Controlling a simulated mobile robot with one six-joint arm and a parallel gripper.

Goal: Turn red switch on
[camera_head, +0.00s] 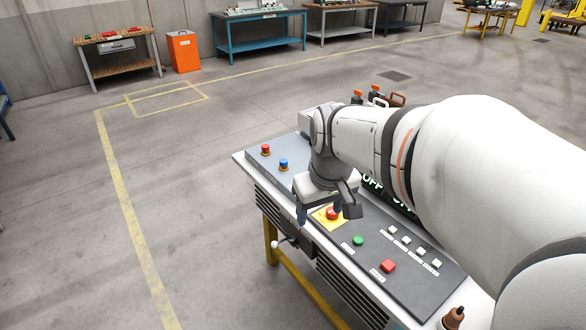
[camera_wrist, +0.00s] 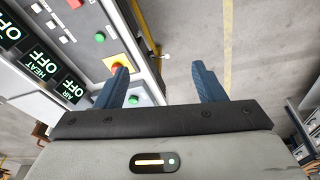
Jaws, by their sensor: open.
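A square red switch (camera_head: 388,266) sits on the dark front panel of the control desk; part of it shows at the top edge of the wrist view (camera_wrist: 75,3). A red mushroom button (camera_head: 333,213) on a yellow plate lies farther back, and a round red button (camera_head: 265,149) stands at the desk's far end. My gripper (camera_head: 320,212) is open and empty, over the desk's edge beside the yellow plate, apart from the square switch. In the wrist view its blue fingers (camera_wrist: 160,68) spread wide, the left one near the mushroom button (camera_wrist: 118,67). Contact cannot be told.
A green button (camera_head: 358,240) sits between the mushroom button and the square switch. Several white buttons (camera_head: 407,240) line the panel. A blue button (camera_head: 284,164) is at the far end. Displays in the wrist view read OFF (camera_wrist: 43,63). Open floor (camera_head: 190,210) lies left of the desk.

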